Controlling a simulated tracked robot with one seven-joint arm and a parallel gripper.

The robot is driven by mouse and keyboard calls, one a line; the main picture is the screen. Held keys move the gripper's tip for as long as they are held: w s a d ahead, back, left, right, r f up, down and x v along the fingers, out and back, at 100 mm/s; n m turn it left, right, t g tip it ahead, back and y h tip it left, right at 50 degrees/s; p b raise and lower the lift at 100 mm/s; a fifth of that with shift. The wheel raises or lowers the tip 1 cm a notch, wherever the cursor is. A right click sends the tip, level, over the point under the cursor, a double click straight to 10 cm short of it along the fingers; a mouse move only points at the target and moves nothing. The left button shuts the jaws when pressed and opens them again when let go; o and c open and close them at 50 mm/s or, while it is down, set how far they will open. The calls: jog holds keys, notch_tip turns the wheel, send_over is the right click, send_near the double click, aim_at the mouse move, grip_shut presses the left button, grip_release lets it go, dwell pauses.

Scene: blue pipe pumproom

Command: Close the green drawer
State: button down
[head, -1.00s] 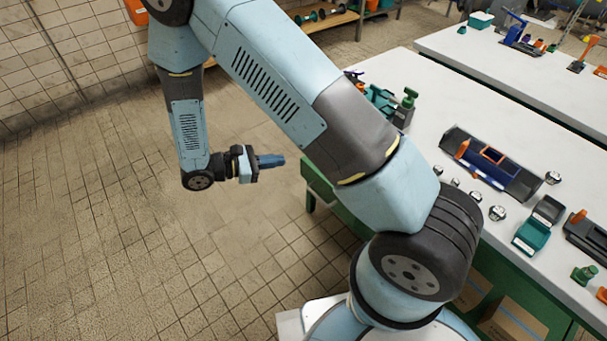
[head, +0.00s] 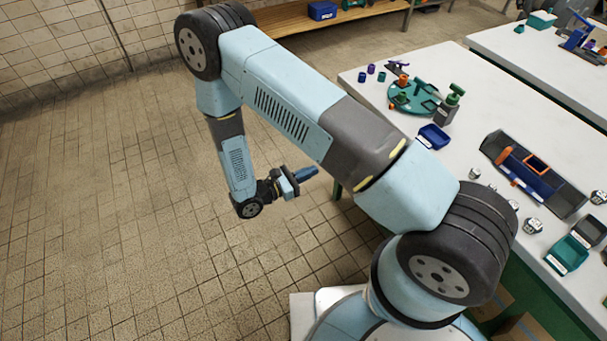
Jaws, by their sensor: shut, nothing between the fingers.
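My gripper (head: 312,171) is shut and empty. Its blue fingers point right, toward the workbench, above the tiled floor. A small green piece (head: 337,190) shows just right of and below the fingertips, at the near side of the bench. It may be part of the green drawer or of the bench frame; I cannot tell which. My arm hides most of the bench's near side, so how far the drawer stands open is not visible. I cannot tell whether the fingertips touch the green piece, but a gap shows in the picture.
The white workbench (head: 470,75) holds a teal round tray (head: 413,97), a blue bin (head: 434,136), a dark tray with a blue box (head: 530,172) and several small metal parts. A wooden bench (head: 335,22) stands at the back. The floor (head: 110,200) at left is clear.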

jog(key=x, duration=0.9)
jog(key=shift+d, duration=0.3)
jog(key=shift+w, duration=0.2)
